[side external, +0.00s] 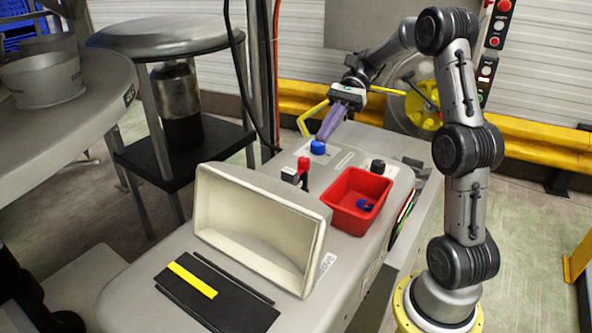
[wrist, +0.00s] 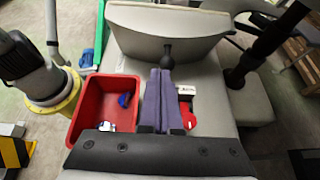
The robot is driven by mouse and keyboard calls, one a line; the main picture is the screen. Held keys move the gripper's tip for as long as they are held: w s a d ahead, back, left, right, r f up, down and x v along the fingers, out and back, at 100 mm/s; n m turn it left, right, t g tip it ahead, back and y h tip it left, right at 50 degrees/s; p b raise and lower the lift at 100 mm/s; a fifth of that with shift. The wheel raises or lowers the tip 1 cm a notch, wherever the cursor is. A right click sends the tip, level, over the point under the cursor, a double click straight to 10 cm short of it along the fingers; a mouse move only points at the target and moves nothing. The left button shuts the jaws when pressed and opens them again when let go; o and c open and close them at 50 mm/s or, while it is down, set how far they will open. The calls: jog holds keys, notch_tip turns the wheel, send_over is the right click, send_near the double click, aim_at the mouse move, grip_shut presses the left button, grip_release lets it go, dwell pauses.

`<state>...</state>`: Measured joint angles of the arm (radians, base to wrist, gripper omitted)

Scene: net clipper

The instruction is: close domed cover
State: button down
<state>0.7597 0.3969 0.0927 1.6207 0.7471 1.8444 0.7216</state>
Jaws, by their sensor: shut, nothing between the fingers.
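The domed cover (side external: 258,232) is a pale, hollow shell standing tipped up on the grey machine, with its open side toward the side camera. In the wrist view its grey outer face (wrist: 150,30) spans the top. My gripper (side external: 322,137) has purple fingers, shut and empty, pointing down just above or beside a blue knob (side external: 318,147), behind the cover. I cannot tell whether it touches that knob. In the wrist view the fingertips (wrist: 162,72) point toward a dark round knob (wrist: 168,52) in front of the cover; whether it belongs to the cover is unclear.
A red bin (side external: 341,212) with small blue items sits beside the cover. A red lever (side external: 303,166) and a black knob (side external: 377,165) stand up from the machine top. A black plate with a yellow strip (side external: 193,280) lies at the cover's open side. A round stool-like stand (side external: 160,38) is behind left.

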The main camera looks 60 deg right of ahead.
jog(key=r+x, duration=0.1)
jog(key=x, duration=1.1)
jog(key=shift+a+r+m, duration=0.25)
jog(key=shift+a+m, duration=0.05)
jog(key=shift+a, duration=0.05)
